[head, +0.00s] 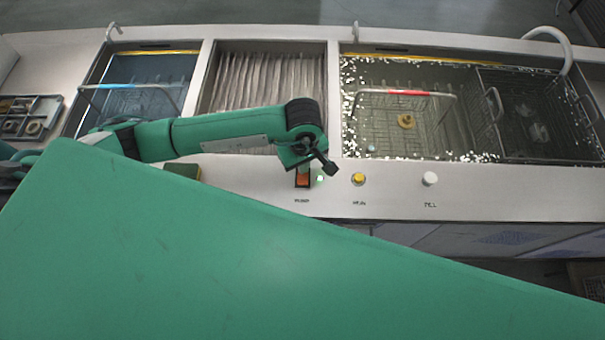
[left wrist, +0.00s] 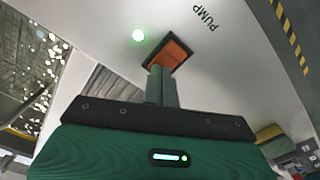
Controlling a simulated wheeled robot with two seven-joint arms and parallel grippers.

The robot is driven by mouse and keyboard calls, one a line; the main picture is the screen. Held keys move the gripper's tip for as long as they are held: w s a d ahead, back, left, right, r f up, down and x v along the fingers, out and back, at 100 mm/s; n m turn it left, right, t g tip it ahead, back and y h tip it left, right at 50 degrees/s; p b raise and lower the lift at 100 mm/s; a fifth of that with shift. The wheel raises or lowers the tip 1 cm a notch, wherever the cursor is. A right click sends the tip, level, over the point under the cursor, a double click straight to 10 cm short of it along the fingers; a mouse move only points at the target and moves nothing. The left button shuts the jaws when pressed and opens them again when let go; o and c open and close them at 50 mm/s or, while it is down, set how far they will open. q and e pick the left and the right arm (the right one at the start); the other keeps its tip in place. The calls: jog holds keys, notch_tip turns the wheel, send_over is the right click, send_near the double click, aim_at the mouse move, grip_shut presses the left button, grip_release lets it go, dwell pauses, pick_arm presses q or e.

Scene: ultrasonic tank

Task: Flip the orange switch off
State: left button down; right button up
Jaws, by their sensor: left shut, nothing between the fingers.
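The orange switch (head: 302,180) sits on the white front panel above a small label. In the left wrist view the orange switch (left wrist: 174,52) lies in a dark frame beside the word PUMP. A green light (left wrist: 138,35) glows next to it; it also shows in the head view (head: 320,178). My left gripper (head: 329,168) is shut and empty, just above the switch. In the left wrist view its closed fingertips (left wrist: 160,74) overlap the switch's near edge; I cannot tell whether they touch it. My right gripper is not in view.
A yellow knob (head: 358,179) and a white knob (head: 430,179) stand right of the switch. Behind are a blue tank (head: 130,85), a ribbed middle bay (head: 265,82) and a bubbling tank with baskets (head: 410,120). A large green surface covers the foreground.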

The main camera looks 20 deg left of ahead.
pick_arm(q)
jog(key=shift+f, duration=0.15)
notch_tip(320, 180, up, 2)
jog(key=shift+r+p, duration=0.1)
jog(key=shift+p, duration=0.3)
jog(key=shift+r+p, duration=0.9)
jog(key=shift+r, duration=1.55)
jog(key=shift+s+f, duration=0.1)
